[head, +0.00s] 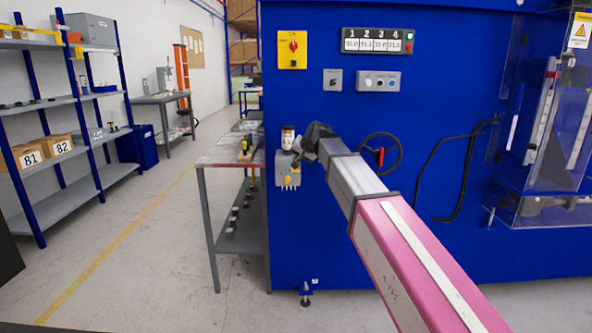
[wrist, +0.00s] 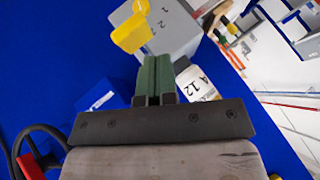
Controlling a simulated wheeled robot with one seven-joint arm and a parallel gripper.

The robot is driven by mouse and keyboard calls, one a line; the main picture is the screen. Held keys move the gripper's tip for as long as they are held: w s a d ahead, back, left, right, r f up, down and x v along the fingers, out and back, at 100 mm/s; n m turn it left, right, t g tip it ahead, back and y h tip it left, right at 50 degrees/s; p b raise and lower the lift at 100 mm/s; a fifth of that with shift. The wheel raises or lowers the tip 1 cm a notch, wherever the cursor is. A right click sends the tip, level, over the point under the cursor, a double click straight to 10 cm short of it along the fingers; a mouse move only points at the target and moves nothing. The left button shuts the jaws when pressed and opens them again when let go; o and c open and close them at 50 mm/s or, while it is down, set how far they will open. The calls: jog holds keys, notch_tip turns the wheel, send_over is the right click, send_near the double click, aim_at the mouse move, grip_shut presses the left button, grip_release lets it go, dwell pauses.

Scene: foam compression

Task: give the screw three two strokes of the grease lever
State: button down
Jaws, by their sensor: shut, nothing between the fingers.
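A grey grease box (head: 287,173) with a yellow lever sits on the left edge of the blue machine, left of my gripper (head: 314,142). In the wrist view the grey box (wrist: 182,32) carries the digits 1 and 2, rotated. A yellow lever (wrist: 131,32) sticks out from it, just up and left of my green fingertips (wrist: 156,62). The fingers are shut and empty; they look apart from the lever, but I cannot tell the depth. Other levers and any third mark are hidden or out of view there. My arm hides part of the head view near the box.
A labelled jar (head: 287,137) stands above the box; it also shows right of my fingers (wrist: 197,83). A handwheel (head: 380,152) with a red handle is right of my wrist. A workbench (head: 215,160) stands left. Shelves (head: 68,128) line the left wall; floor between is clear.

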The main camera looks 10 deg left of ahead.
jog(key=shift+r, duration=2.55)
jog(key=s+d+f+g+h, duration=0.1)
jog(key=s+d+f+h, duration=0.15)
jog(key=d+f, duration=1.25)
jog(key=s+d+f+g+h, duration=0.2)
jog(key=s+d+f, duration=0.9)
jog(key=d+f, duration=0.3)
jog(key=s+d+f+g+h, duration=0.2)
jog(key=s+d+f+g, duration=0.1)
jog(key=s+d+f, duration=0.8)
jog(key=d+f, duration=0.3)
jog(key=d, duration=0.1)
jog(key=shift+s+f+m, duration=0.25)
jog(key=shift+f+m, duration=0.15)
jog(key=shift+h, duration=0.25)
